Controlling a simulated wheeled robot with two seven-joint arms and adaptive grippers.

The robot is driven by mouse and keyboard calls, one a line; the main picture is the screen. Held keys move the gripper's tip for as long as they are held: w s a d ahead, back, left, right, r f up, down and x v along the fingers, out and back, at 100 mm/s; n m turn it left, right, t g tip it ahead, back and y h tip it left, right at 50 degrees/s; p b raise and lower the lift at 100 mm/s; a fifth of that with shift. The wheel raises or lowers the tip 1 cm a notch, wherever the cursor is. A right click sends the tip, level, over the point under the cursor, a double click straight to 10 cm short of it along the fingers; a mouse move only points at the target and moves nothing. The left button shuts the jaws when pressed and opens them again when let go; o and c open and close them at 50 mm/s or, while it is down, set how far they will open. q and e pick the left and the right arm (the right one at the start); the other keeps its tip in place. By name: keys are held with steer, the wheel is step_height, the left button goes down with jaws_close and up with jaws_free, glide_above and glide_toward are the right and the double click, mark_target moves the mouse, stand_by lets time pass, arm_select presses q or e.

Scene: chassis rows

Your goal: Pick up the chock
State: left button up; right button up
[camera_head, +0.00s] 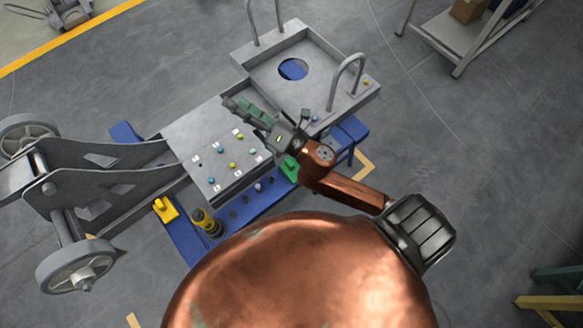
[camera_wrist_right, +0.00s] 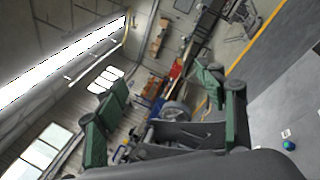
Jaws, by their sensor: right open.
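A small yellow block (camera_head: 165,209), which looks like the chock, sits at the left end of the blue bench beside the grey chassis (camera_head: 190,135). My right gripper (camera_head: 243,109) is above the chassis plate, up and to the right of the yellow block and well apart from it. In the right wrist view its green-padded fingers (camera_wrist_right: 163,88) are spread wide with nothing between them. My left gripper is not in view.
A yellow and black tool (camera_head: 206,222) stands on the blue bench (camera_head: 245,202) near the yellow block. A green item (camera_head: 290,168) is under my right arm. Coloured knobs dot the plate. Wheels (camera_head: 80,265) are at the left and hoop handles (camera_head: 346,80) at the far end.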

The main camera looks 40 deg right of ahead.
steer(key=s+a+r+n+g+y, duration=0.1)
steer(key=s+a+n+g+y, duration=0.25)
steer(key=a+n, duration=0.4)
steer(key=s+a+n+g+y, duration=0.2)
steer(key=a+n+g+y, duration=0.3)
steer(key=n, duration=0.4)
steer(key=s+a+f+n+g, duration=0.4)
steer(key=n, duration=0.4)
steer(key=n+g+h, duration=0.7)
steer(key=n+h, duration=0.9)
steer(key=n, duration=0.3)
glide_toward(291, 163)
steer(key=shift+m+t, duration=0.25)
steer(key=f, duration=0.3)
steer(key=s+f, duration=0.1)
steer(key=f, duration=0.1)
steer(key=shift+a+f, duration=0.1)
steer(key=shift+a, duration=0.15)
steer(key=shift+w+d+f, duration=0.1)
steer(key=shift+d+f, duration=0.1)
steer(key=shift+f, duration=0.4)
steer(key=shift+d+f, duration=0.15)
steer(key=shift+f, duration=0.45)
step_height(291, 163, down, 5)
steer(key=shift+w+a+f+b, duration=0.15)
steer(key=shift+a+f+b, duration=0.05)
steer(key=shift+b, duration=0.25)
steer(key=shift+c, duration=0.5)
